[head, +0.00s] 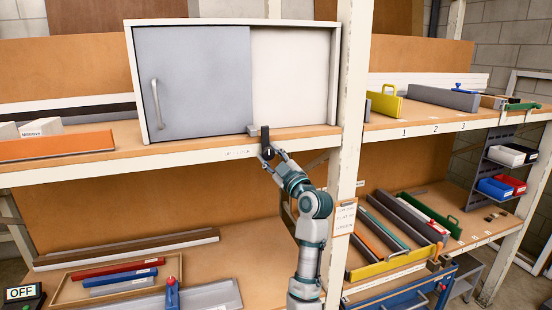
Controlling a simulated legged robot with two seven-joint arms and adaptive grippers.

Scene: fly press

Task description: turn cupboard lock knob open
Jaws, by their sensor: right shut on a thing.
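The cupboard (290,75) stands on the upper shelf, with a white frame. A grey door panel (192,80) with a vertical handle (155,103) covers its left part, and a white panel fills the right. The lock knob (265,137) is a dark upright piece at the cupboard's lower edge, beside a small grey block (252,130). My right gripper (267,150) reaches up from below and is shut on the knob; its fingers are small and partly hidden in this view. My left gripper is not in view.
The shelf's front edge (210,153) runs below the cupboard. An orange bar (57,146) lies at left. The lower shelf holds trays and coloured bars.

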